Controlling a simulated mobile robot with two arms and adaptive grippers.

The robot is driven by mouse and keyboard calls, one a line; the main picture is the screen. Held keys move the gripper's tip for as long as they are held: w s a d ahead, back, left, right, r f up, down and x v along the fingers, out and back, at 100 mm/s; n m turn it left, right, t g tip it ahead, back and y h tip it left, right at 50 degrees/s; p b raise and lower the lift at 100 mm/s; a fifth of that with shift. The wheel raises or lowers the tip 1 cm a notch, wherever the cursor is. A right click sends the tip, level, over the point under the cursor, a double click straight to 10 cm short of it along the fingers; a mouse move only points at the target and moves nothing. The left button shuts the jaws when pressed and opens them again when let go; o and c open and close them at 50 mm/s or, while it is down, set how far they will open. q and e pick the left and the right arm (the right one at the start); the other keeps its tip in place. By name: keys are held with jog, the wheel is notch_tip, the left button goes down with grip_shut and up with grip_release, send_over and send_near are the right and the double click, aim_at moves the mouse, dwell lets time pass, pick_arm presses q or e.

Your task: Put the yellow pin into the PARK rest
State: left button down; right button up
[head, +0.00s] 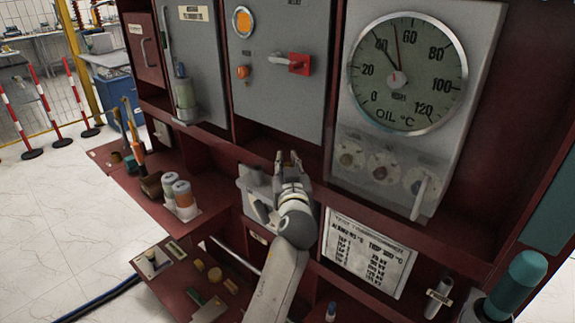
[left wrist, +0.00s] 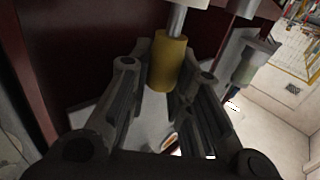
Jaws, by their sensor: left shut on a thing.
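My left gripper (head: 288,165) is in front of the red cabinet, just below the grey panel with the switches. In the left wrist view, its two fingers (left wrist: 165,85) are closed around a yellow cylinder with a steel rod, the yellow pin (left wrist: 168,62). In the head view the pin is hidden by the fingers. A grey bracket (head: 255,192) is beside and behind the gripper. My right gripper is not in view.
A large oil temperature dial (head: 408,75) is on the right panel, with a white placard (head: 368,252) below. A red switch (head: 299,63) sits above the gripper. Two jars (head: 183,195) and a lower red tray (head: 185,290) with small parts are at left.

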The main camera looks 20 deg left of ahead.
pick_arm(q)
jog(key=shift+f, duration=0.15)
jog(key=c, duration=1.2)
grip_release()
jog(key=shift+c, duration=0.2)
